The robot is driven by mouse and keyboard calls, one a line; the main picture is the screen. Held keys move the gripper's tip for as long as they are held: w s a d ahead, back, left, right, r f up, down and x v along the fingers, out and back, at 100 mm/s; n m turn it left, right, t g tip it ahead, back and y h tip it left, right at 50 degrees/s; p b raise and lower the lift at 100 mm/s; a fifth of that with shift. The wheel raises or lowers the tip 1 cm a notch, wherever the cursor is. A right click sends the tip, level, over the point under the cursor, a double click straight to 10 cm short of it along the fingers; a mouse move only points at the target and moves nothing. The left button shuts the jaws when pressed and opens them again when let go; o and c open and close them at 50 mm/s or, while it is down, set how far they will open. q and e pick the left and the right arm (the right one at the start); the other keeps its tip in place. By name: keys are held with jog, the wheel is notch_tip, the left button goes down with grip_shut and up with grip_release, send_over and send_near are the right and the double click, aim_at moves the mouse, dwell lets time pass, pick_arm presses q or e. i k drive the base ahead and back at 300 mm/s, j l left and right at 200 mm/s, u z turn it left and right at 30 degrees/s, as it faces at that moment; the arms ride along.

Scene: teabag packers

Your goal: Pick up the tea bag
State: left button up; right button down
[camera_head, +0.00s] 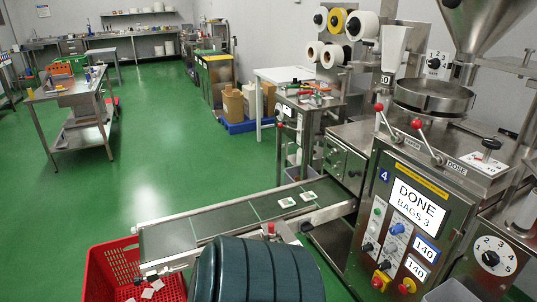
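Two white square tea bags lie flat on the conveyor belt (185,234), close together near its right end by the machine. One tea bag (287,202) is on the left; the other tea bag (308,196) is just right of it. A few small white pieces that look like tea bags (152,287) lie in the red crate (105,268) at the belt's left end. Neither of my grippers is in view.
A dark ribbed rounded shape fills the bottom middle and hides part of the crate and belt front; I cannot tell what it is. Green floor (150,150) is open behind the belt. A steel cart (75,110) stands at the left, a white table (283,76) behind.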

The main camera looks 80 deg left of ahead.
aim_at(286, 202)
jog(key=u, duration=2.5)
jog(key=i+l+u, duration=0.45)
jog(key=i+l, duration=0.4)
